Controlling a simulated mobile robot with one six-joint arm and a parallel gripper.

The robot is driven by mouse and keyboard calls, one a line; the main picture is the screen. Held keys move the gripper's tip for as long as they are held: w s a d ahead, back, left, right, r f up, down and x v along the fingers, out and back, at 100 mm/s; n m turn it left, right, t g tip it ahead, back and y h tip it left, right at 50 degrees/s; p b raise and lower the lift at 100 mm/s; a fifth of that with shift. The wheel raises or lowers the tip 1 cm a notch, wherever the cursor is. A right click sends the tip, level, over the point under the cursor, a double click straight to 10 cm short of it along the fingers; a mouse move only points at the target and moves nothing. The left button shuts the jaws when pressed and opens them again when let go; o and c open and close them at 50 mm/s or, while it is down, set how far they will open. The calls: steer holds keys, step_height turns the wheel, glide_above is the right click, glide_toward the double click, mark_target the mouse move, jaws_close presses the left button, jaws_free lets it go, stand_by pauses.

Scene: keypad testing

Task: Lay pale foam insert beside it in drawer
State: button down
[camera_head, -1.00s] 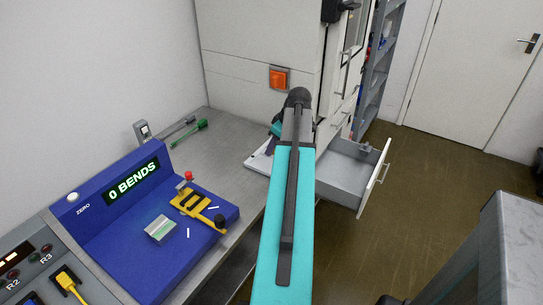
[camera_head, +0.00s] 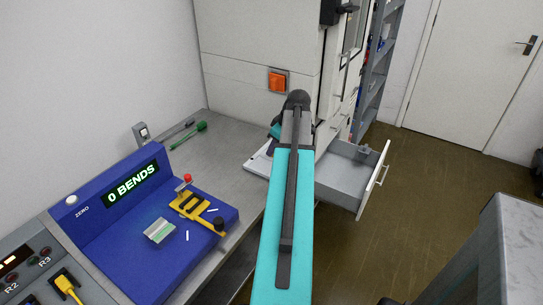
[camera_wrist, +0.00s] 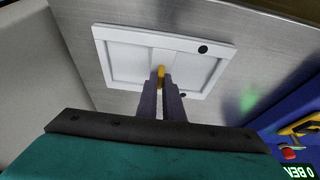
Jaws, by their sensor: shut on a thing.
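My gripper (camera_wrist: 161,90) is shut on a small yellow piece (camera_wrist: 161,72), seen between the fingertips in the wrist view. Behind it lies a white tray-like panel (camera_wrist: 118,62) with shallow recesses and a dark round spot; I cannot tell whether the piece touches it. In the head view the panel's pale edge (camera_head: 258,163) shows on the bench, and my arm hides the rest. I cannot pick out the pale foam insert for certain. The drawer (camera_head: 340,180) is pulled open right of my arm, with a small grey object (camera_head: 364,152) at its far side.
The blue keypad tester (camera_head: 150,225) stands on the bench at left, with a yellow clamp (camera_head: 196,207) and a pale block (camera_head: 160,231). A green-handled tool (camera_head: 200,128) lies behind it. A grey cabinet (camera_head: 510,250) is at lower right; the floor between is clear.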

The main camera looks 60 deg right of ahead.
steer(key=shift+r, duration=0.1)
steer(key=shift+r, duration=1)
steer(key=shift+s+r+b, duration=0.3)
steer(key=shift+r+b, duration=0.15)
steer(key=shift+r, duration=0.2)
steer(key=s+r+b, duration=0.1)
steer(key=s, duration=1.4)
steer(key=shift+s+r+b, duration=0.2)
steer(key=shift+r+b, duration=0.05)
steer(key=shift+b, duration=0.15)
steer(key=shift+r, duration=0.15)
